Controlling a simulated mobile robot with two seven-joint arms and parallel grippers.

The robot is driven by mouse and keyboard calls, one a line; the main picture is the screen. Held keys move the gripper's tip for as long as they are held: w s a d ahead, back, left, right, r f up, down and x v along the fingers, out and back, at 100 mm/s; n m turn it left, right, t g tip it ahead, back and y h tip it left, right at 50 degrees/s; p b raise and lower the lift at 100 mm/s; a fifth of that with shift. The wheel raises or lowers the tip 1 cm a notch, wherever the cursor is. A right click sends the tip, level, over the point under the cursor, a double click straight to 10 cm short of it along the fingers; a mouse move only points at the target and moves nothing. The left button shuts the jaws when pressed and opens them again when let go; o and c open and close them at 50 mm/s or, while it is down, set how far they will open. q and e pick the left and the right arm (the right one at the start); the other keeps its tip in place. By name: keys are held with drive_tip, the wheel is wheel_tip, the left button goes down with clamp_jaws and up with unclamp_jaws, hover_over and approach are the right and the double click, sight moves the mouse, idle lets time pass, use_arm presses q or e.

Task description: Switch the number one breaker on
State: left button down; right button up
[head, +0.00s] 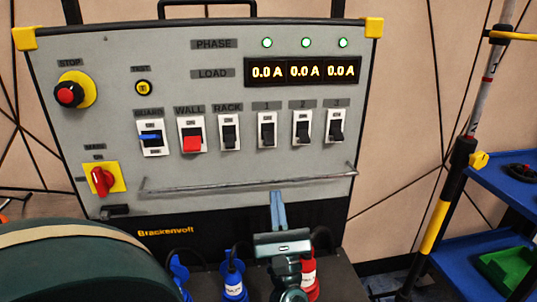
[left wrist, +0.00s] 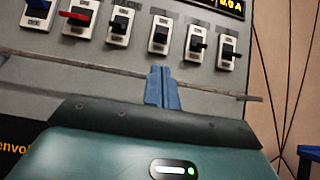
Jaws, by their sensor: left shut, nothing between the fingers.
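The number 1 breaker (head: 267,130) is a white plate with a black toggle, in the row on the grey panel (head: 220,100). Its toggle appears to sit low, but its exact state is hard to tell. It also shows in the left wrist view (left wrist: 160,35). My left gripper (head: 278,194) is shut and empty, its blue fingers pointing up at the panel. The fingertips (left wrist: 162,70) are below breaker 1, near the metal rail, and apart from the breaker. My right gripper is not in view.
A metal rail (head: 250,183) runs across the panel below the breakers. Breaker 2 (head: 302,128) and the RACK breaker (head: 229,131) flank breaker 1. Blue (head: 234,280) and red (head: 309,275) plugs sit below. A blue shelf (head: 500,195) stands right. Load displays (head: 303,72) read 0.0 A.

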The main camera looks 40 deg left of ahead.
sight(269, 139)
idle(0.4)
use_arm(q)
drive_tip(key=p+x, duration=0.3)
drive_tip(key=x, duration=0.6)
drive_tip(key=shift+w+a+r, duration=0.2)
drive_tip(key=shift+a+r, duration=0.1)
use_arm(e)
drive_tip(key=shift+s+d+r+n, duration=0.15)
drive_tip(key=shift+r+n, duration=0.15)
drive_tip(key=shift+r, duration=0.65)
